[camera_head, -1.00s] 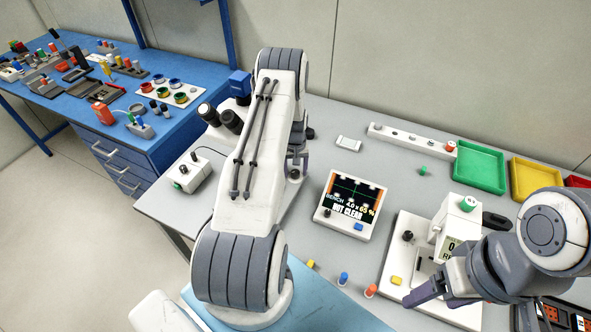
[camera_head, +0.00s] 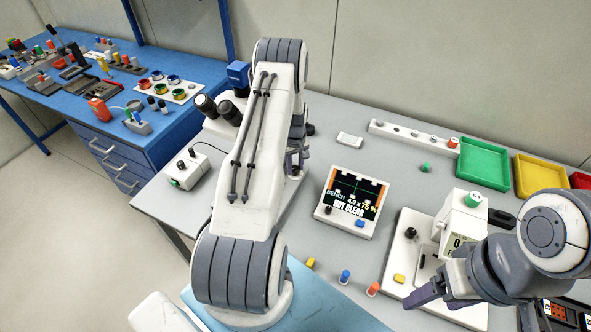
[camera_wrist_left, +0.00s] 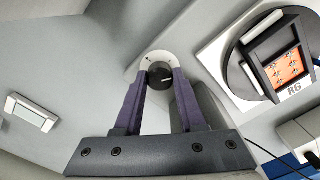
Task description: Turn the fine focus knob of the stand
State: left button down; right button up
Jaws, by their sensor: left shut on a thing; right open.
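The fine focus knob (camera_wrist_left: 160,75) is a dark round cap with a white mark, set on a pale round boss of the stand (camera_wrist_left: 146,66) in the left wrist view. My left gripper (camera_wrist_left: 160,78) is shut on this knob, one purple finger on each side. In the head view my left gripper (camera_head: 293,163) is partly hidden by my arm, and the knob cannot be made out. The stand's microscope eyepieces (camera_head: 217,108) show left of my arm, which hides most of the stand. My right gripper (camera_head: 425,291) is open at the lower right, near the white bonder machine.
A monitor (camera_head: 350,203) reads "4.0 x 75 %" and "NOT CLEAR". The white bonder (camera_head: 462,215) stands at right. A small control box (camera_head: 187,170) is at left. Green (camera_head: 484,165) and yellow (camera_head: 538,176) trays lie at the back right. Small coloured pegs dot the front.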

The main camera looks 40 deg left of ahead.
aim_at(295, 168)
pick_arm(q)
jog(key=n+b, duration=0.3)
jog(key=n, duration=0.2)
jog(key=shift+f+n, duration=0.1)
jog(key=shift+n, duration=0.2)
jog(key=n+b, duration=0.2)
jog(key=n, duration=0.2)
jog(key=shift+n, duration=0.4)
jog(key=c, duration=0.5)
grip_release()
jog(key=shift+r, duration=0.2)
notch_tip(295, 168, up, 10)
jog(key=b, duration=0.2)
jog(key=shift+r, duration=0.2)
